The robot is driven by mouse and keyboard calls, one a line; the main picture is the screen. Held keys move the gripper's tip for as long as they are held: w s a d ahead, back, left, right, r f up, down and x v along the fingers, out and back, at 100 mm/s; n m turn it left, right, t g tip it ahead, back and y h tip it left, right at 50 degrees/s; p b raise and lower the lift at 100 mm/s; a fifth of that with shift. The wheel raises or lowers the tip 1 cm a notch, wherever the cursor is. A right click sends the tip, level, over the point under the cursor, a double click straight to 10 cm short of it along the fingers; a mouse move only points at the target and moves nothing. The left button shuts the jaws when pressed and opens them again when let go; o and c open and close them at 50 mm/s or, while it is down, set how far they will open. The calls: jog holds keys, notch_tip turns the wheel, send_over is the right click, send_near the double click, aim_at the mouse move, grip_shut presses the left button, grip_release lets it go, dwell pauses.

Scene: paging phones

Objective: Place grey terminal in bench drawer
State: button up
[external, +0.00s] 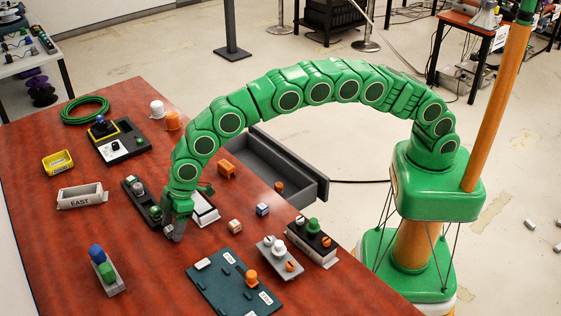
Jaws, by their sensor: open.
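The open bench drawer (315,186) is dark grey, at the table's right edge, with a small orange piece (279,187) inside. Two grey blocks could be the grey terminal, and I cannot tell which. One light grey block (270,245) with a white and an orange knob lies right of centre. The other grey block (117,284), with a blue and a green knob, stands at the front left. My gripper (174,236) is open and points down close to the table, between these two blocks. It seems empty; the arm partly hides what is behind it.
A dark strip with knobs (130,187) and a white-topped box (205,210) are close beside my gripper. A dark green board (215,287) lies at the front. A black block (318,248) adjoins the light grey one. An EAST bin (82,196) is at left.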

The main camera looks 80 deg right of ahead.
aim_at(168, 229)
grip_shut()
jog(key=shift+r, duration=0.1)
jog(key=shift+r, duration=1.45)
jog(key=shift+s+r, duration=0.1)
jog(key=shift+r, duration=0.15)
jog(key=shift+s+d+r, duration=0.3)
jog(key=shift+s+r, duration=0.25)
jog(key=shift+r, duration=0.1)
jog(key=s+d+r, duration=0.5)
jog(key=s+r, duration=0.3)
jog(key=s, duration=0.3)
jog(key=shift+s+d, duration=0.15)
jog(key=shift+d, duration=0.2)
